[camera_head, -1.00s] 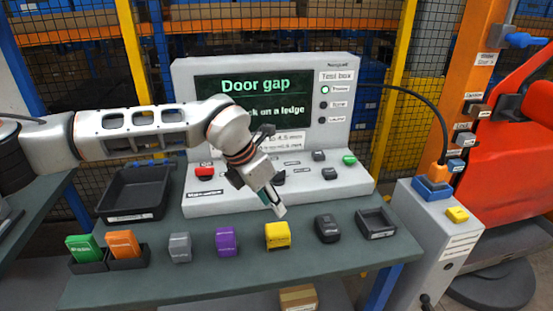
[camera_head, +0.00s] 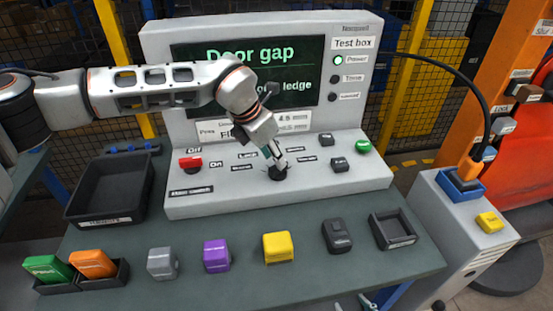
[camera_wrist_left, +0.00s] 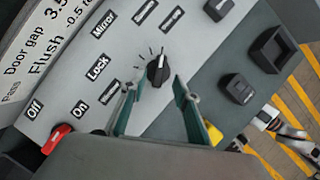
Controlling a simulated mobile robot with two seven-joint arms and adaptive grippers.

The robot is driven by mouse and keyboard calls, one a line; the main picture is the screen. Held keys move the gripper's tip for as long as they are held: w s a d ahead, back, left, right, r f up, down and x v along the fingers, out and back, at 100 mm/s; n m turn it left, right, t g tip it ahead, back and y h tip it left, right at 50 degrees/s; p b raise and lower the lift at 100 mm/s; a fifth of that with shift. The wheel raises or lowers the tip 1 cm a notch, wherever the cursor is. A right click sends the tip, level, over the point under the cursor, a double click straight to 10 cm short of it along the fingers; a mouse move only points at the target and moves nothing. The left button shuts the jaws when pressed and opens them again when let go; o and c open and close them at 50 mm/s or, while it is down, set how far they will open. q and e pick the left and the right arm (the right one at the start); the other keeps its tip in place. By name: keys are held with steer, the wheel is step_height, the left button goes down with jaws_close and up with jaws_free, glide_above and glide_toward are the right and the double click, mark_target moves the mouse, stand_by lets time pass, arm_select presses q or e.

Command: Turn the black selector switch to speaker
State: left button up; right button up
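The black selector switch (camera_head: 277,173) is on the sloped front of the grey test box. In the left wrist view its knob (camera_wrist_left: 157,72) has a white mark pointing roughly up, toward tick marks. Small labels surround it; I cannot read one as speaker. My left gripper (camera_head: 274,157) is over the knob in the head view. In the left wrist view my left gripper (camera_wrist_left: 152,84) is open, its two fingers either side of the knob; contact is not clear. My right gripper (camera_head: 354,301) is low at the bottom edge, fingertips apart, apparently empty.
The test box screen (camera_head: 255,80) reads "Door gap"; its Power light is green. A red switch (camera_head: 190,163), black buttons and a green button (camera_head: 363,146) share the panel. Coloured blocks and a black tray (camera_head: 108,188) stand on the table. A cable runs right.

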mark_target(278, 170)
arm_select(q)
steer(key=x, duration=0.2)
steer(key=shift+w+f, duration=0.1)
steer(key=shift+f, duration=0.15)
steer(key=shift+w+d+f, duration=0.2)
steer(key=shift+f, duration=0.3)
arm_select(e)
steer(key=shift+w+r, duration=0.4)
steer(key=shift+r, duration=0.2)
